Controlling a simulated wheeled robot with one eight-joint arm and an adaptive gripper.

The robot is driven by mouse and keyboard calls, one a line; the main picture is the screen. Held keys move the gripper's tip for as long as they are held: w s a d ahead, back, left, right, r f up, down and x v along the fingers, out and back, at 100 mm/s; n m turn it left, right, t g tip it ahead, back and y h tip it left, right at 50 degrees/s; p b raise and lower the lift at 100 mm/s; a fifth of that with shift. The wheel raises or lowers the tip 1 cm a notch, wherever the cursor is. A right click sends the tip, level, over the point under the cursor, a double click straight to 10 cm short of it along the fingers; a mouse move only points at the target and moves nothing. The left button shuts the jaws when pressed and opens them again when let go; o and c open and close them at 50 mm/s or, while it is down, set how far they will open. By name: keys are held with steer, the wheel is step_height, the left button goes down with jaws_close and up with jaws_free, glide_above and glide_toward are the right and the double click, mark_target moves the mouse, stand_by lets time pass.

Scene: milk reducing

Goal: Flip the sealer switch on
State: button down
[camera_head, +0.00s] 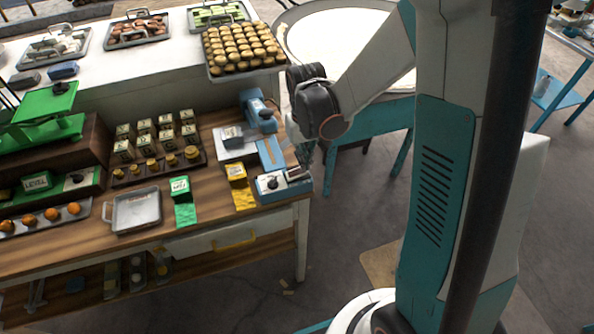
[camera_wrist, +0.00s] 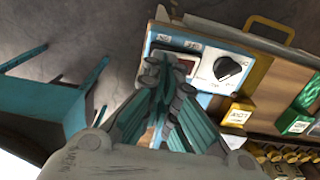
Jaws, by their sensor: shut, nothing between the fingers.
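The sealer's blue control box (camera_head: 268,190) with a white top panel sits at the right front corner of the wooden workbench. In the wrist view, its panel (camera_wrist: 204,82) carries a round black knob (camera_wrist: 228,68), small labels and a switch area (camera_wrist: 190,62) beside the knob. My gripper (camera_wrist: 170,64) is shut and empty, its fingertips over the switch area and covering most of it. I cannot tell whether the fingertips touch the switch or how it is set. In the head view, my gripper (camera_head: 303,160) points down just above the box's right end.
The blue sealer body (camera_head: 258,110) stands behind the box. A yellow tag (camera_head: 240,185), a green tag (camera_head: 184,205) and a metal tray (camera_head: 135,210) lie to the left. A tray of pastries (camera_head: 243,70) is on the white counter behind.

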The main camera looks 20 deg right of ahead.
steer(key=shift+f+b, duration=1.2)
steer(key=shift+f, duration=0.1)
stand_by(1.2)
steer(key=shift+r, duration=0.15)
steer(key=shift+r+p, duration=2.3)
steer(key=shift+r, duration=1.05)
steer(key=shift+s+r, duration=0.1)
steer(key=shift+s+r+b, duration=0.15)
steer(key=shift+r+b, duration=0.1)
steer(key=shift+b, duration=0.2)
steer(key=s+r+t+b, duration=0.4)
steer(key=s+t+b, duration=0.3)
steer(key=s+b, duration=0.4)
steer(key=s, duration=0.3)
steer(key=shift+s+r, duration=0.15)
steer(key=shift+s, duration=0.1)
